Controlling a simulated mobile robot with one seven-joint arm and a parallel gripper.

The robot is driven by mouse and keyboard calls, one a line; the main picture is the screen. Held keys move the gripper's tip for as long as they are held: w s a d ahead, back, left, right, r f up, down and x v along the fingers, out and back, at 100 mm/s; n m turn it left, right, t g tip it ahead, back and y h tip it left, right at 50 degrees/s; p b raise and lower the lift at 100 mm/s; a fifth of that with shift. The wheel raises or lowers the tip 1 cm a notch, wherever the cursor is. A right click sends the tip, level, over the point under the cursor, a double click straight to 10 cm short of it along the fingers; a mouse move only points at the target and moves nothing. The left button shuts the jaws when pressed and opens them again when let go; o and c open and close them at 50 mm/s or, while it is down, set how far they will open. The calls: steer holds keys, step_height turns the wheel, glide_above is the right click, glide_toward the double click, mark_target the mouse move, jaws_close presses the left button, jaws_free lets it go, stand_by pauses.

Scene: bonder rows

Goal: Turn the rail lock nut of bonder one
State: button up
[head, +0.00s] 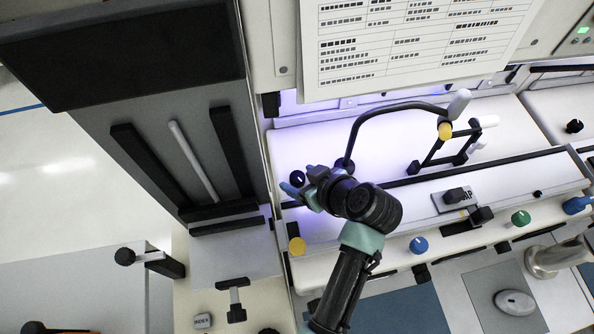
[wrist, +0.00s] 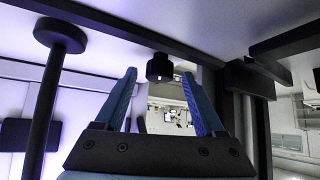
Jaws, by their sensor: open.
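A small black knob-like nut (wrist: 160,66) with a pale mark shows in the wrist view, below a dark bar. It appears between my two blue fingertips, a little toward their far ends. What looks like the same dark knob (head: 297,177) shows in the head view on the lit white machine, right by my fingertips. My gripper (head: 301,184) is open and empty; in the wrist view its fingers (wrist: 159,74) stand apart with a gap on each side of the nut. I cannot tell whether the tips reach around it or stop short.
A black post with a round head (wrist: 60,36) stands left of my fingers. A curved black arm (head: 393,108) rises just right of my gripper. A yellow knob (head: 297,246) and a blue knob (head: 419,245) sit along the front. A dark upright unit (head: 170,130) stands left.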

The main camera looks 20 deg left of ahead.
steer(key=shift+x, duration=1)
jaws_close()
